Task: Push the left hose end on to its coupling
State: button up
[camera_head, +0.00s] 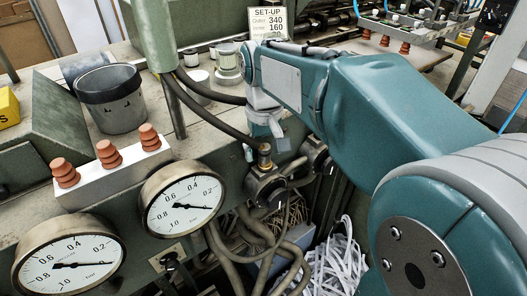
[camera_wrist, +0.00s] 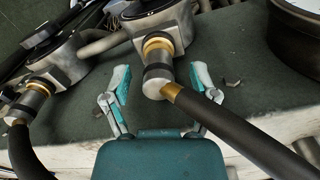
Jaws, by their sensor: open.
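The left hose (camera_head: 217,123) curves from the post to a brass-ended tip. In the wrist view the left hose (camera_wrist: 225,120) comes in from the lower right, and its brass end (camera_wrist: 173,92) meets the metal face of the left coupling (camera_wrist: 157,72) at an angle. I cannot tell how far it is seated. The coupling stands on the left valve (camera_head: 266,187). My gripper (camera_wrist: 160,83) is open, one finger on each side of the coupling, with gaps to both. In the head view my gripper (camera_head: 266,138) points down above the valve.
The right valve (camera_head: 318,155) stands close by; its hose (camera_wrist: 25,150) appears joined in the wrist view. Pressure gauges (camera_head: 183,199) are left of the valves. Loose hoses (camera_head: 225,255) and white paper strips (camera_head: 340,262) lie below. A dark cup (camera_head: 111,98) stands on the bench.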

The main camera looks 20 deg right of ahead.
grip_shut()
jog(key=shift+r, duration=0.1)
jog(key=shift+r, duration=0.55)
jog(key=s+r, duration=1.1)
jog(key=s, duration=0.3)
jog(key=shift+r, duration=0.4)
jog(key=h, duration=0.1)
send_over(266, 146)
jog(key=f, duration=0.6)
jog(key=shift+a+f, duration=0.15)
jog(key=shift+a, duration=0.05)
